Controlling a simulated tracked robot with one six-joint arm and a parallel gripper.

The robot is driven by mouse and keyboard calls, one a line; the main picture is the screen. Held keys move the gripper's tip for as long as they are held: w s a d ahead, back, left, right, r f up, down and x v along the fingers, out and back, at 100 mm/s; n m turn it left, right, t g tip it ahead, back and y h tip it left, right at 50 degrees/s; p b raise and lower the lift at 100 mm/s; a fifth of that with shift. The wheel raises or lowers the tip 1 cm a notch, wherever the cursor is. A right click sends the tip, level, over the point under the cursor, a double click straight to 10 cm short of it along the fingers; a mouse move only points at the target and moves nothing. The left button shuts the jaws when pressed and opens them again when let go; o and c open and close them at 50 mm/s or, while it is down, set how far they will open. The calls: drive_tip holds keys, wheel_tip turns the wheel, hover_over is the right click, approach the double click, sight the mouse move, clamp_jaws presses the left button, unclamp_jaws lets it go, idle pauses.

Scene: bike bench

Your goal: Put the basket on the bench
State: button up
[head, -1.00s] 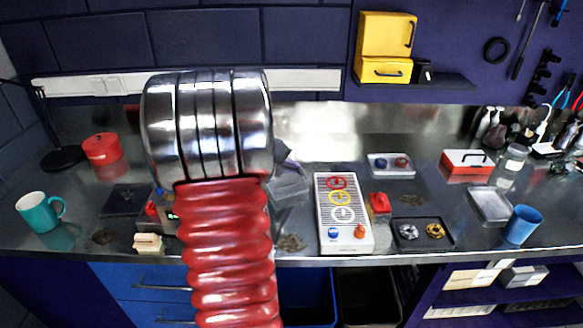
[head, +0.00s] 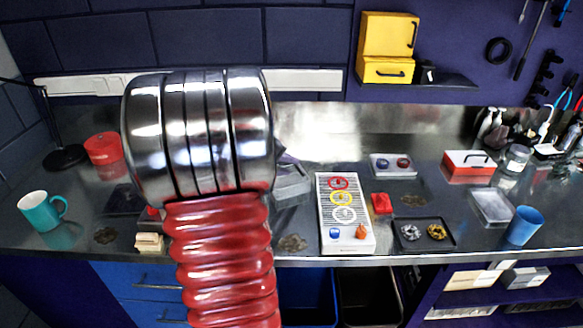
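I cannot make out a basket for certain in the head view. A grey, box-like container (head: 292,186) shows partly behind the right side of my arm, on or just above the bench; I cannot tell if it is the basket. The steel bench (head: 290,222) runs across the whole view. My arm, with red bellows and a shiny chrome end, covers the left middle of the bench. My gripper's fingers are hidden behind it.
A teal mug (head: 41,211) and red pot (head: 103,148) are at left. A panel with coloured rings (head: 324,215), a black parts tray (head: 456,232), an empty metal tray (head: 492,208), a blue cup (head: 522,226) and a red-and-white box (head: 468,163) occupy the right.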

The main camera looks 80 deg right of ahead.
drive_tip(key=v, duration=0.8)
drive_tip(key=shift+a, duration=0.2)
drive_tip(key=shift+r, duration=0.1)
drive_tip(key=shift+w, duration=0.1)
drive_tip(key=w+a+r+m+t+y, duration=0.1)
drive_tip(key=w+a+m+t, duration=0.1)
drive_tip(key=w+a+m, duration=0.45)
drive_tip(key=w+a+m+t+y, duration=0.1)
drive_tip(key=w+a+m+t, duration=0.15)
drive_tip(key=a, duration=0.75)
drive_tip(key=w+a+r+m+t+y, duration=0.1)
drive_tip(key=w+a+m+t, duration=0.1)
drive_tip(key=w+a+m, duration=0.5)
drive_tip(key=s+a+m+t+y, duration=0.1)
drive_tip(key=a+m+t+y, duration=0.3)
drive_tip(key=a+m, duration=0.7)
drive_tip(key=a+y, duration=0.2)
drive_tip(key=a, duration=1.6)
drive_tip(key=shift+f, duration=0.15)
